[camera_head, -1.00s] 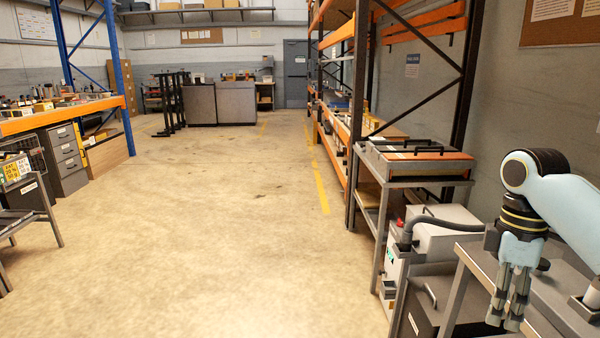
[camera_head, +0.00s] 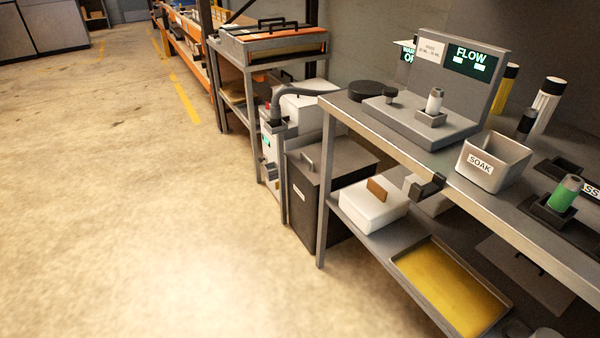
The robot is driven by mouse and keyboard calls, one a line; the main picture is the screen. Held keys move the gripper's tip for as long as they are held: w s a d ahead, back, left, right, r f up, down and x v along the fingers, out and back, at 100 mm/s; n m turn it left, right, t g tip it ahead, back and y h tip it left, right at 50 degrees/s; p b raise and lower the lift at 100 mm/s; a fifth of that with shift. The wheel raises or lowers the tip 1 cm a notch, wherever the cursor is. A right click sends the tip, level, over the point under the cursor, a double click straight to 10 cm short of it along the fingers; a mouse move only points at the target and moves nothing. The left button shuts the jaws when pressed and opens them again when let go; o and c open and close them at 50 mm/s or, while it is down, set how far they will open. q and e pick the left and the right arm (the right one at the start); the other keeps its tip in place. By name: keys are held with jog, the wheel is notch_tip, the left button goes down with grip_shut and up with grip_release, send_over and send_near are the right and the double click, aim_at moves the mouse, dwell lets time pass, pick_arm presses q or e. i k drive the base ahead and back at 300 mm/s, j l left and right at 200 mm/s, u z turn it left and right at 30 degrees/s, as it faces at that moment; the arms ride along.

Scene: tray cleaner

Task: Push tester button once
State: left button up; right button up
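The tester (camera_head: 420,122) is a grey unit on the bench, with an upright back panel. Its dark screen (camera_head: 471,61) reads FLOW above two small lit marks. A small dark knob-like piece (camera_head: 390,95), possibly the button, sits on the left of its base. I cannot tell for certain which part is the button. Neither of my grippers is in view.
A bin marked SOAK (camera_head: 493,162) stands right of the tester; a green cylinder (camera_head: 565,193) sits in a dark holder farther right. A black disc (camera_head: 371,90) lies left of the tester. The lower shelf holds a yellow-bottomed tray (camera_head: 452,290). Floor on the left is clear.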

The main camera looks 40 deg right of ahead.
aim_at(390, 92)
jog(key=z, duration=1.85)
